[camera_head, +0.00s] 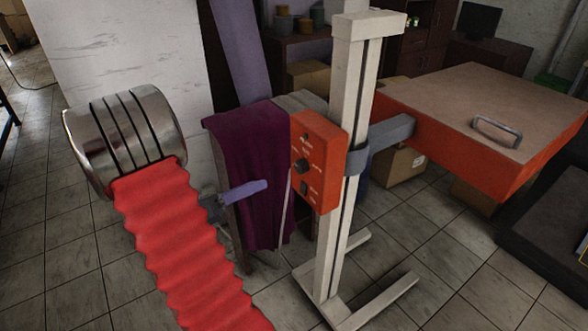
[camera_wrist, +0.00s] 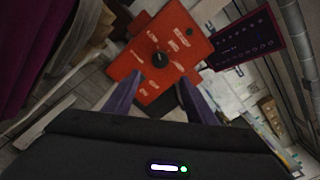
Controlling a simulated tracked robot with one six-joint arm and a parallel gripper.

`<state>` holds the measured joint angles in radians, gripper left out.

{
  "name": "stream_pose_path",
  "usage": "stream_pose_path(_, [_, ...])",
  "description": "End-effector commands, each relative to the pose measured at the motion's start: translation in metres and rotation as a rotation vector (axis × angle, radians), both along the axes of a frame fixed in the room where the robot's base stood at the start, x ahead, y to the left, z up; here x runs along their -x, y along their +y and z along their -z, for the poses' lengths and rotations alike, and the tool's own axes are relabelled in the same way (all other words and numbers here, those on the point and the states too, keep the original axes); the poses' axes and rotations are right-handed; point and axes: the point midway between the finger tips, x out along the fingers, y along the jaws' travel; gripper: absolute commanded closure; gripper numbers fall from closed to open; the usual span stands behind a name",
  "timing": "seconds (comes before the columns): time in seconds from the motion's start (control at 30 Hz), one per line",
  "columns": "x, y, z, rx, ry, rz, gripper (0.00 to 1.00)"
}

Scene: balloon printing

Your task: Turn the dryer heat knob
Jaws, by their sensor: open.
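The dryer's orange control box (camera_head: 327,140) is fixed to a pale upright post, with a round black heat knob (camera_head: 301,166) on its front face and a dark switch below it. My gripper (camera_head: 262,187) is left of the box, its fingers pointing at it and apart from it. In the wrist view the knob (camera_wrist: 160,60) is near the top centre on the tilted orange face. The two purple fingers of my gripper (camera_wrist: 155,92) are spread, with nothing between them; the knob appears just beyond their tips, roughly between them.
The post (camera_head: 352,110) stands on a splayed floor base and carries the dryer's wide orange hood (camera_head: 480,110) at right. A dark purple cloth (camera_head: 250,170) hangs behind my gripper. Cardboard boxes (camera_head: 398,165) sit under the hood. Tiled floor is clear in front.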

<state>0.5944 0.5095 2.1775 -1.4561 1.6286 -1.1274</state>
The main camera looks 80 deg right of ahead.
Motion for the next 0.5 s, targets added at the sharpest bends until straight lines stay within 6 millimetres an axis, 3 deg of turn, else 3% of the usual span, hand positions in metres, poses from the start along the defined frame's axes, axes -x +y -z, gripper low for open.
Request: stream_pose_path(0.5, [0.0082, -0.0087, -0.0005, 0.001, -0.002, 0.001, 0.49])
